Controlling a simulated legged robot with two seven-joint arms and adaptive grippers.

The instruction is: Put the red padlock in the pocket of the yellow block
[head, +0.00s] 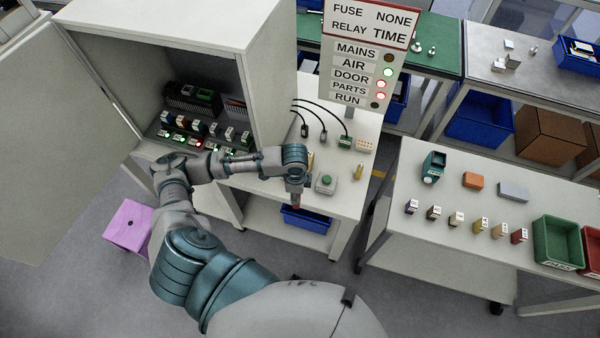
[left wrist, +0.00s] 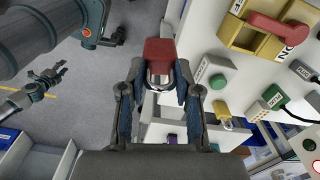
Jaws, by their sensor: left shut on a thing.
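My left gripper (left wrist: 160,75) is shut on the red padlock (left wrist: 160,52). The padlock's silver shackle points back toward the palm in the left wrist view. In the head view this gripper (head: 296,198) hangs at the bench's front edge, with a bit of red at its tip. The yellow block (left wrist: 240,38) carries a red handle and sits right of the padlock, apart from it. In the head view the block (head: 311,160) is mostly hidden behind my wrist. Its pocket is not clear. My right gripper (left wrist: 48,82) looks open and empty, far left in the wrist view.
A green push-button box (head: 326,183) and a small yellow item (head: 358,172) stand on the bench beside the gripper. Black cables and connectors (head: 323,136) lie behind. An open cabinet (head: 180,30) stands left. A blue bin (head: 305,219) is below. A second table (head: 420,190) stands right.

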